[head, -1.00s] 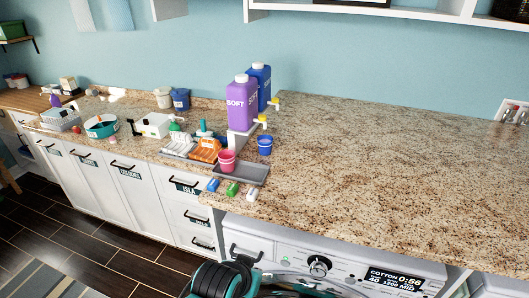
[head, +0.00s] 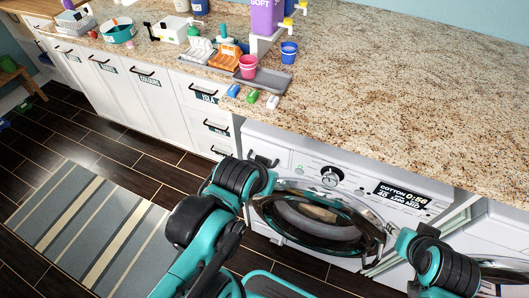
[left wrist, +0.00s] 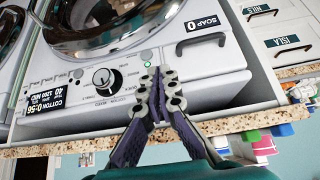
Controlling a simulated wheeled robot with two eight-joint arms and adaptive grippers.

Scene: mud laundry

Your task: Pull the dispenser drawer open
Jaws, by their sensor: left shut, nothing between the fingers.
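The washing machine (head: 300,160) stands under the counter. Its dispenser drawer (head: 284,157) is at the left end of the panel, with a black handle (head: 264,160); it looks flush. My left gripper (left wrist: 153,72) is shut and empty before the panel, between the dial and the drawer handle, apart from the handle. In the head view, my left arm hides its fingers. My right arm is at lower right; its gripper is not visible.
The round washer door (head: 318,222) is below the panel, near both arms. The dial (head: 332,175) and display (head: 402,195) are right of the drawer. The granite counter (head: 400,105) overhangs above. A grey tray (head: 268,82) and colored blocks lie near its edge.

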